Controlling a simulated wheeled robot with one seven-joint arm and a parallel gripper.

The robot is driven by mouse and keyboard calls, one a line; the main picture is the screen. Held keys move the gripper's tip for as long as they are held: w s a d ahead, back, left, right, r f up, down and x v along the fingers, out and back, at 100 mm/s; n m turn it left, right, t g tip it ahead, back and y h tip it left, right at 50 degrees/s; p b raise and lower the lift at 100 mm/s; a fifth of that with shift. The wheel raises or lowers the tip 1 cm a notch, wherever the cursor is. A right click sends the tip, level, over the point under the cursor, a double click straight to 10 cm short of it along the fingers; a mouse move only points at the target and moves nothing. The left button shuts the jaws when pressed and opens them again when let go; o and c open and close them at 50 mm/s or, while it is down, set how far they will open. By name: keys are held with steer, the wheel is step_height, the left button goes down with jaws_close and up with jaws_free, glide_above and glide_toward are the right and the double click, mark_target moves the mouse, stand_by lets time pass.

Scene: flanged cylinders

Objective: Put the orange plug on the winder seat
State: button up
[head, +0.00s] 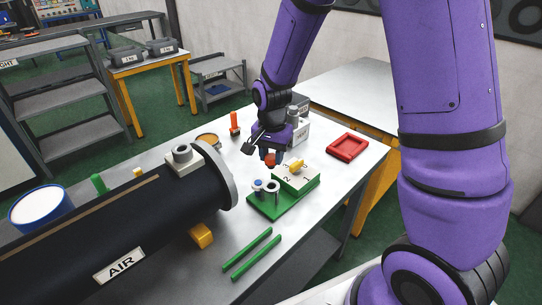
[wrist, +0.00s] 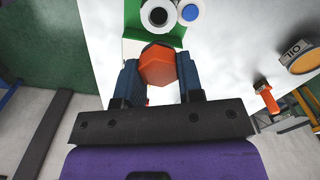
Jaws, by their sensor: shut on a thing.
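My gripper (head: 272,152) is shut on the orange plug (head: 270,161), held above the bench beside the green base. In the wrist view, the plug (wrist: 158,66) shows a hexagonal end between the two blue fingers of my gripper (wrist: 158,80). The green base (head: 262,206) carries a white block (head: 294,181) with numbers and a yellow handle, plus two short white cylinders, one with a dark hole (head: 273,187) and one with a blue top (head: 258,185). Both cylinders are ahead of the plug in the wrist view. I cannot tell which part is the winder seat.
A large black AIR cylinder (head: 110,235) lies at the left. An orange bolt (head: 234,122) and an oil pot (head: 207,140) stand behind. A red tray (head: 347,146) lies at the right. Two green rods (head: 247,250) lie in front. A white box (head: 297,128) stands behind my gripper.

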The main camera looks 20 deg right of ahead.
steer(key=shift+f, duration=0.1)
steer(key=shift+f, duration=2.8)
steer(key=shift+f, duration=0.9)
steer(key=o, duration=1)
steer(key=shift+o, duration=0.2)
steer(key=shift+r, duration=0.1)
step_height(320, 180, up, 11)
steer(key=shift+f, duration=0.2)
